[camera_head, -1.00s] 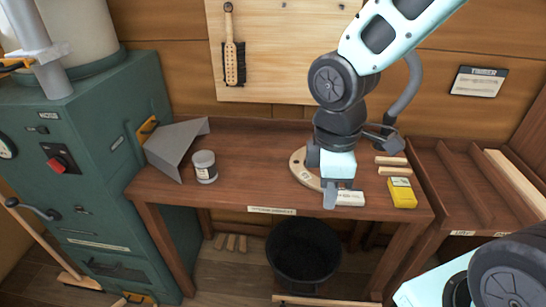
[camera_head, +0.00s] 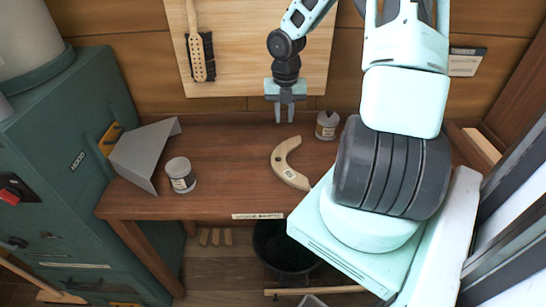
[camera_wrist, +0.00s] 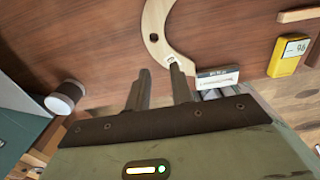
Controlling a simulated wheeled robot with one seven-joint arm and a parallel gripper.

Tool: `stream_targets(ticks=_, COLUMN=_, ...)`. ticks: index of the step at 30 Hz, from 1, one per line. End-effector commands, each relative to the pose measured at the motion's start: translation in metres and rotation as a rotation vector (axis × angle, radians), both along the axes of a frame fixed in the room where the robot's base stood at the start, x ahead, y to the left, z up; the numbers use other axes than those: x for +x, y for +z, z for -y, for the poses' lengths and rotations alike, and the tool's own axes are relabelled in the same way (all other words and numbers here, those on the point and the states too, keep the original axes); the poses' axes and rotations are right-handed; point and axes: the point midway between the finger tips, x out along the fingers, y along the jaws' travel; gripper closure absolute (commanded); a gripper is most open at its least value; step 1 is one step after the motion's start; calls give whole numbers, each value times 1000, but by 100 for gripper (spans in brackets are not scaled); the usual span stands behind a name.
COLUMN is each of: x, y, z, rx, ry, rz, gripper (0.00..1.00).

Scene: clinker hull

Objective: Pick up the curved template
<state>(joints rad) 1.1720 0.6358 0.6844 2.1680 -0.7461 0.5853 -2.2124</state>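The curved template (camera_head: 286,170) is a pale wooden arc with a small label, lying flat on the brown bench. In the wrist view the template (camera_wrist: 154,30) lies just beyond my fingertips, its labelled end near the right finger. My gripper (camera_head: 284,118) hangs above the back of the bench in the head view, behind the template and apart from it. It also shows in the wrist view (camera_wrist: 159,72), where the two fingers stand apart with nothing between them. My arm hides the right part of the bench in the head view.
One tin (camera_head: 181,175) stands at the left beside a grey metal hood (camera_head: 143,150); another tin (camera_head: 327,125) stands at the back. A yellow box (camera_wrist: 288,55) and a white labelled block (camera_wrist: 217,77) lie near the template. The bench's middle left is clear.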

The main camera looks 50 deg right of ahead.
Motion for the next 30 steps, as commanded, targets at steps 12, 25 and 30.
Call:
stream_targets(ticks=12, x=-1, y=-81, z=-1, rx=3, ry=5, rz=-5, gripper=77)
stream_targets(ticks=25, x=0, y=-126, z=1, rx=2, ry=1, rz=-3, gripper=77)
stream_targets(ticks=30, x=-1, y=-151, z=4, rx=2, ry=2, rz=-3, gripper=77)
